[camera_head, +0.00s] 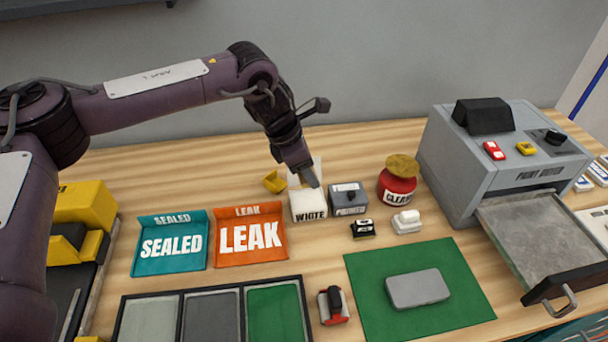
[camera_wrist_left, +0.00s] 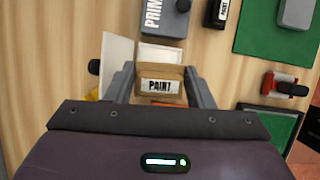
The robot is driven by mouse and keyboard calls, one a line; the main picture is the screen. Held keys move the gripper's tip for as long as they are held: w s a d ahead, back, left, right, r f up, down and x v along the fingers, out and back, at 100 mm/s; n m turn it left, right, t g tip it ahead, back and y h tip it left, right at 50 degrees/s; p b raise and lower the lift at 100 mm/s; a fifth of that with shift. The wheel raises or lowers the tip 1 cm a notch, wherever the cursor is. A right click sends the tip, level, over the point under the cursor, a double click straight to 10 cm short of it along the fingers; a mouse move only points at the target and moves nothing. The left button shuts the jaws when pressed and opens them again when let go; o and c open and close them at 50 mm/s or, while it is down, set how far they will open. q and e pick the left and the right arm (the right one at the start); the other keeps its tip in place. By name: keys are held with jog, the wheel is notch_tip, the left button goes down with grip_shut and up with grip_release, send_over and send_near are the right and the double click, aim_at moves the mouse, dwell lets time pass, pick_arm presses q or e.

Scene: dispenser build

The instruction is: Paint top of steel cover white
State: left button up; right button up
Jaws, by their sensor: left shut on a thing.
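The steel cover (camera_head: 418,288) is a flat grey rounded plate lying on a green mat (camera_head: 365,268); part of it shows in the left wrist view (camera_wrist_left: 297,14). The white paint box (camera_head: 309,207), marked WHITE, has its lid raised at the back. My left gripper (camera_head: 306,178) is just above this box, away from the cover. In the left wrist view its fingers are shut on a tan block labelled PAINT (camera_wrist_left: 159,86), in front of the white box (camera_wrist_left: 160,54). Whether the block's lower end touches the paint is hidden. My right gripper is out of view.
SEALED (camera_head: 170,244) and LEAK (camera_head: 250,237) trays are left; a grey machine (camera_head: 500,155) with open drawer is right.

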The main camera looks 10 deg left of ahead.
aim_at(314, 199)
pick_arm(q)
jog(key=shift+w+f+m, duration=0.1)
jog(key=shift+f+m, duration=0.05)
jog(key=shift+m, duration=0.15)
jog(key=shift+f+b, duration=0.75)
jog(key=shift+f, duration=0.05)
notch_tip(314, 199, down, 4)
jog(key=b, duration=0.2)
jog(key=shift+r+b, duration=0.25)
jog(key=shift+b, duration=0.15)
jog(key=shift+f, duration=0.35)
jog(key=shift+f+b, duration=0.5)
jog(key=shift+r, duration=0.1)
